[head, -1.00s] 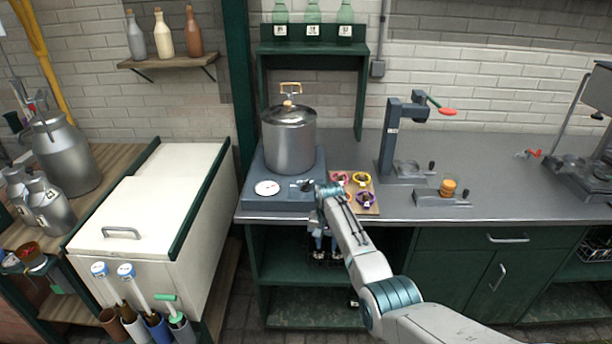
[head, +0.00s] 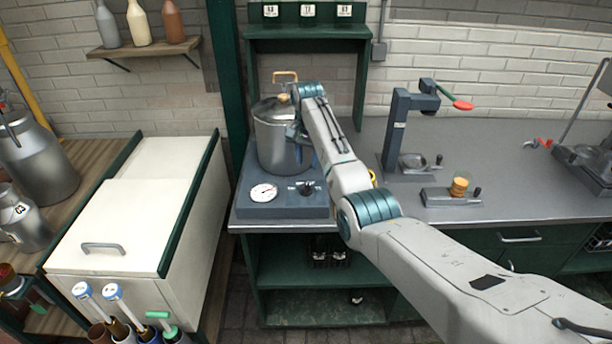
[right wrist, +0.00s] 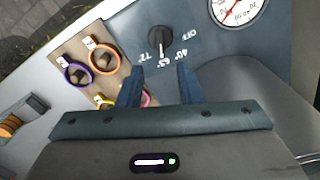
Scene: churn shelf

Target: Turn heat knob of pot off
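The heat knob (head: 308,187) is a small black knob on the front of the dark blue-grey heater base (head: 285,208). In the right wrist view the knob (right wrist: 160,40) has a white pointer line aimed at a middle number, away from the OFF mark. The steel pot (head: 275,140) with a brass-handled lid stands on the base, partly hidden by my arm. My right gripper (right wrist: 160,68) is open and empty, its two fingers pointing toward the knob and apart from it. In the head view its fingers are mostly hidden by my arm. My left gripper is out of view.
A round dial (head: 263,192) sits left of the knob. A tray (right wrist: 112,65) with several coloured rings lies beside the base, mostly hidden in the head view. A dark press (head: 397,130) stands right. A white chest (head: 130,215) stands left.

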